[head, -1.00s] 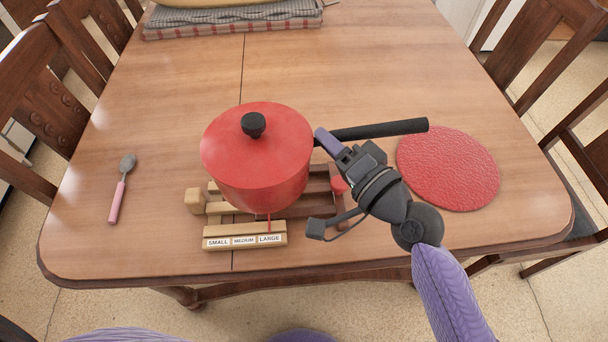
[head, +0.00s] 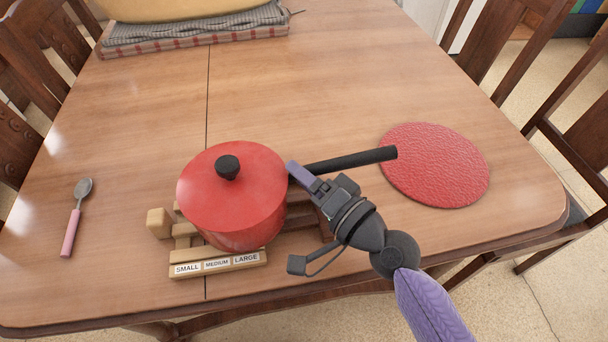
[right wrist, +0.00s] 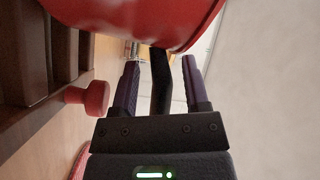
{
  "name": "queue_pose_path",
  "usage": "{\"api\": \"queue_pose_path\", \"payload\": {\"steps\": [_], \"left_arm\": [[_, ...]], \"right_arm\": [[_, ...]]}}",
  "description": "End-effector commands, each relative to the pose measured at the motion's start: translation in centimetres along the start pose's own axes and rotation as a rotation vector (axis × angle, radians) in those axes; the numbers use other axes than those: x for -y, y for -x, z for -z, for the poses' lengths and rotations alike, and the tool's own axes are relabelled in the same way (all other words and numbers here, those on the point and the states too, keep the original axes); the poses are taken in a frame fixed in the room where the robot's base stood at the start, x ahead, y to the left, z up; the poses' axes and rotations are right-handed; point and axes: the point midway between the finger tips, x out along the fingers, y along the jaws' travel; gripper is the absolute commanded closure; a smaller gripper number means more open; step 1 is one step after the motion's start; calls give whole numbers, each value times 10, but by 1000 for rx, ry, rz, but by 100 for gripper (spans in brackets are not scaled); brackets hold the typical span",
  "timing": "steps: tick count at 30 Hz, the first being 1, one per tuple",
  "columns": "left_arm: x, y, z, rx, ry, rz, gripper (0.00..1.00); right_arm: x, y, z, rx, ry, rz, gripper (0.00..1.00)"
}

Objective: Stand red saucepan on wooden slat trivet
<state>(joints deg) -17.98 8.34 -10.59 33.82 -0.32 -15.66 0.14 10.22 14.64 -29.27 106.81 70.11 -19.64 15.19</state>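The red saucepan (head: 235,200), with a red lid and black knob, sits upright over the wooden slat trivet (head: 302,216) and hides much of it. The pan looks as if it rests on the slats, but its base contact is hidden. Its black handle (head: 350,160) points right. My right gripper (head: 296,172) is around the handle near the pan. In the right wrist view the handle (right wrist: 160,85) lies between the fingers with a gap on each side, so the gripper is open. The pan's side (right wrist: 135,18) and dark slats (right wrist: 62,60) also show there. My left gripper is out of view.
A bar marked SMALL, MEDIUM, LARGE (head: 218,264) lies at the front of the slats. A round red mat (head: 435,165) lies right, a pink-handled spoon (head: 75,217) left, folded cloths (head: 195,30) at the back. The table's middle is clear. A red knob (right wrist: 90,97) sticks out beside the slats.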

Motion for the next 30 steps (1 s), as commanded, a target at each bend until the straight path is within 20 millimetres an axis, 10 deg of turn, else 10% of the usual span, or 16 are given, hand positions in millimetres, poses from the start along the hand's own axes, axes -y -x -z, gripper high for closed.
{"api": "queue_pose_path", "payload": {"steps": [13,30], "left_arm": [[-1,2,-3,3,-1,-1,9],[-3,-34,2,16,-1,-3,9]], "right_arm": [[2,6,1,-1,0,-1,42],[-1,119,0,2,-1,-2,42]]}}
